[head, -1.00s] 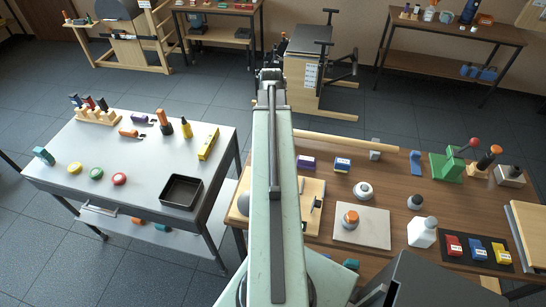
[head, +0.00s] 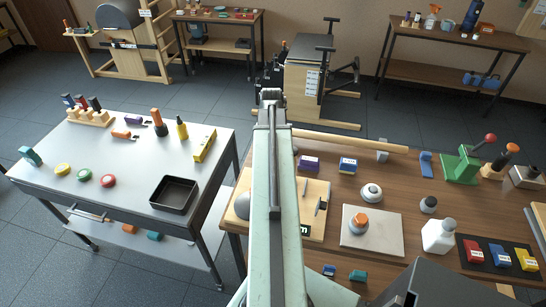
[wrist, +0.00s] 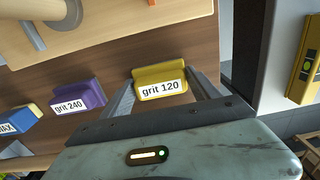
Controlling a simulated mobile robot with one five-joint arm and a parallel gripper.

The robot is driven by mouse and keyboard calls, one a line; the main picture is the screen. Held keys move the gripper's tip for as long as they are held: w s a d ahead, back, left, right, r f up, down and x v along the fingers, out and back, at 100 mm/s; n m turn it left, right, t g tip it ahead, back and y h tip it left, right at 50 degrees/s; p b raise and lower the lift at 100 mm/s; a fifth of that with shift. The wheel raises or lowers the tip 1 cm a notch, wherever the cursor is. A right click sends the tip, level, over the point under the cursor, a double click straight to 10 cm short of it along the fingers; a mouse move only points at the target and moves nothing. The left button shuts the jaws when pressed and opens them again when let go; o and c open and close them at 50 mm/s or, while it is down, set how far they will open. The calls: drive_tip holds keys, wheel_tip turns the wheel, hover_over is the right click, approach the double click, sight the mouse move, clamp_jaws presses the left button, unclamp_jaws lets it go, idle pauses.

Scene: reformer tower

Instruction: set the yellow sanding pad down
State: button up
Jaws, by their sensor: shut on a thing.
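The yellow sanding pad (wrist: 161,76), with a white "grit 120" label, sits between the two fingers of my gripper (wrist: 162,80) in the wrist view. The gripper is shut on it. The brown bench top (wrist: 200,40) lies beneath the pad; I cannot tell whether the pad touches it. In the head view my arm hides the pad and the fingers.
A purple "grit 240" pad (wrist: 78,95) and a blue and yellow pad (wrist: 17,122) stand in a row beside the held pad. A pale wooden board (wrist: 110,25) lies close by. The grey metal table (head: 110,190) stands left, across a gap.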

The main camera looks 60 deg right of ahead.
drive_tip(key=o, duration=0.8)
drive_tip(key=shift+f, duration=0.1)
drive_tip(key=shift+c, duration=0.2)
drive_tip(key=o, duration=0.4)
wheel_tip(320, 180, up, 13)
drive_tip(key=p, duration=1.2)
drive_tip(key=shift+f, duration=0.2)
